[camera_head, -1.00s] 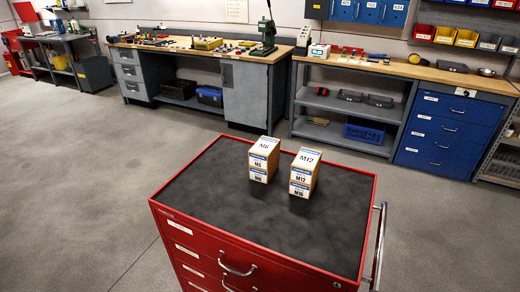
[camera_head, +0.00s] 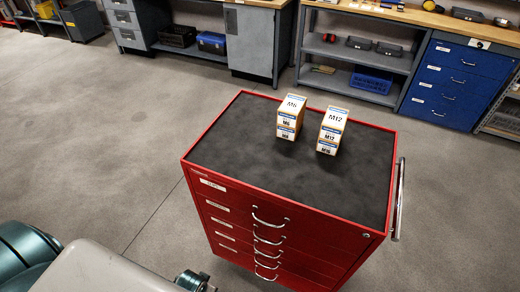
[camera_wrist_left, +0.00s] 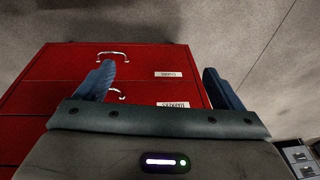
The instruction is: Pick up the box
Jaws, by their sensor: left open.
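Two small white and orange boxes stand upright on the dark top of a red drawer cabinet. The M6 box (camera_head: 290,118) is on the left, and the M12 box (camera_head: 332,131) is on the right, a small gap apart. Each shows two labels on its front face; I cannot tell whether each is a stack. My left gripper (camera_wrist_left: 158,69) is open in the left wrist view, with the red drawer fronts beyond its fingers and nothing held between them. Neither box shows in that view. My right gripper is not in view.
The red cabinet (camera_head: 228,171) has a raised red rim and a chrome side handle (camera_head: 397,200). Its top is otherwise clear. Parts of my arm show at the lower left. Workbenches and a blue drawer unit (camera_head: 452,82) stand at the back, with open floor between.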

